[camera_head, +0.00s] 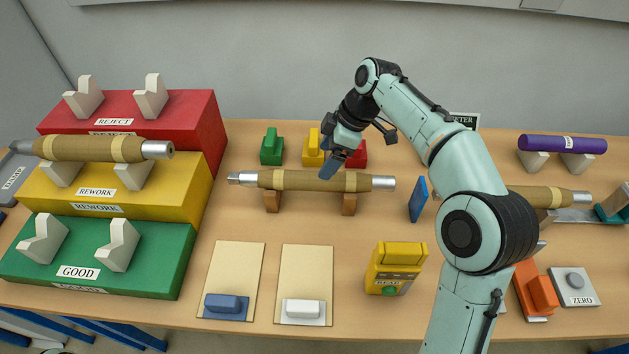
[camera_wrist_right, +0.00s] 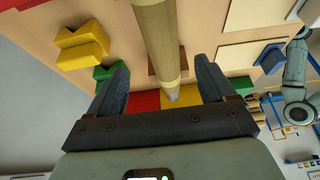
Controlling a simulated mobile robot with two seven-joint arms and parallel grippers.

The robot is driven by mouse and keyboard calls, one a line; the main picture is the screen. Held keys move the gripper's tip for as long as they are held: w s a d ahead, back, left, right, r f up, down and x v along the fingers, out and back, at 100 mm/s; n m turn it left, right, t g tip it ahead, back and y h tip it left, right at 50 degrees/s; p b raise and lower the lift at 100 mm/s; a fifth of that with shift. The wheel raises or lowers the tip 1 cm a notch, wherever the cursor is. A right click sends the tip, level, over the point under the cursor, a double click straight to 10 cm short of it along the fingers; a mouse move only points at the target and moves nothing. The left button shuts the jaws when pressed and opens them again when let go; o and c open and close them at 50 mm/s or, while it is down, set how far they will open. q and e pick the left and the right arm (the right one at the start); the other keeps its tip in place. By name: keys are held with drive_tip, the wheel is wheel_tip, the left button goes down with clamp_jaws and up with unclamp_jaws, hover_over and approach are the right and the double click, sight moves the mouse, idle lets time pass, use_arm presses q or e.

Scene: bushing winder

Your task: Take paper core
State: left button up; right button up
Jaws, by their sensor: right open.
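A brown paper core (camera_head: 315,181) with tan bands and silver ends lies level on two brown supports at the middle of the table. A similar core (camera_head: 90,148) rests on the yellow REWORK stand. Another core (camera_head: 540,196) lies at the right, partly hidden behind my right arm. My right gripper (camera_head: 328,166) is open and empty above the middle core, near its centre. In the right wrist view the core (camera_wrist_right: 160,40) runs lengthwise between the two open fingers (camera_wrist_right: 163,82); whether they touch it I cannot tell. My left gripper is not in view.
Red, yellow and green stepped stands (camera_head: 150,250) fill the left. Small green (camera_head: 272,146) and yellow (camera_head: 313,148) blocks sit behind the core. A purple roll (camera_head: 562,143) lies at the back right. Two pale boards (camera_head: 306,270) and a yellow device (camera_head: 396,268) stand in front.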

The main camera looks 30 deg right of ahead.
sight(311, 181)
drive_tip(key=x, duration=0.3)
drive_tip(key=shift+d, duration=0.1)
drive_tip(key=x, duration=0.2)
drive_tip(key=b+x, duration=0.1)
drive_tip(key=x, duration=0.1)
drive_tip(key=shift+s+f, duration=0.2)
drive_tip(key=shift+s, duration=0.15)
drive_tip(key=shift+w+f, duration=0.15)
drive_tip(key=shift+f, duration=0.2)
drive_tip(key=c, duration=1.5)
drive_tip(key=shift+r, duration=0.1)
clamp_jaws()
drive_tip(key=shift+r, duration=0.1)
